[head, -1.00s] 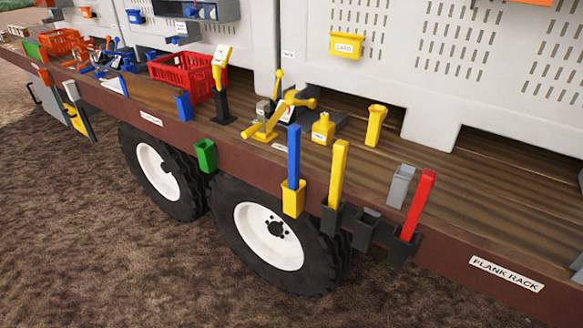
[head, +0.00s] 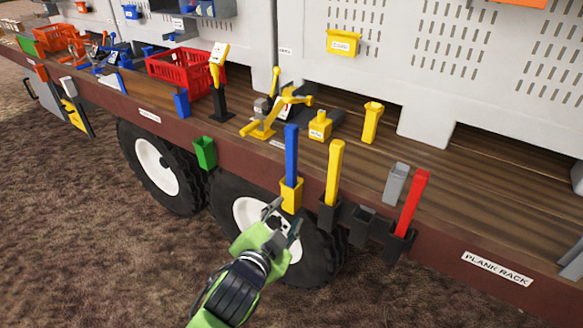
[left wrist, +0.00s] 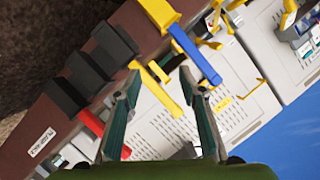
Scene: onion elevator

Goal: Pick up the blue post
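The blue post (head: 291,152) stands upright in a yellow holder (head: 291,195) on the side of the brown deck edge. In the left wrist view the blue post (left wrist: 195,55) runs slanted near the top, its yellow holder (left wrist: 160,12) at its upper left end. My left gripper (head: 281,222) is below and in front of the yellow holder, over the wheel. The left wrist view shows its two fingers spread (left wrist: 160,78) with nothing held between them. The post lies beyond the fingertips, apart from them. My right gripper is in no frame.
A yellow post (head: 335,172) and a red post (head: 413,203) stand in dark holders to the right, with an empty dark holder (head: 363,222) between. A green holder (head: 205,152) is to the left. A yellow lever device (head: 268,122) stands behind on the deck.

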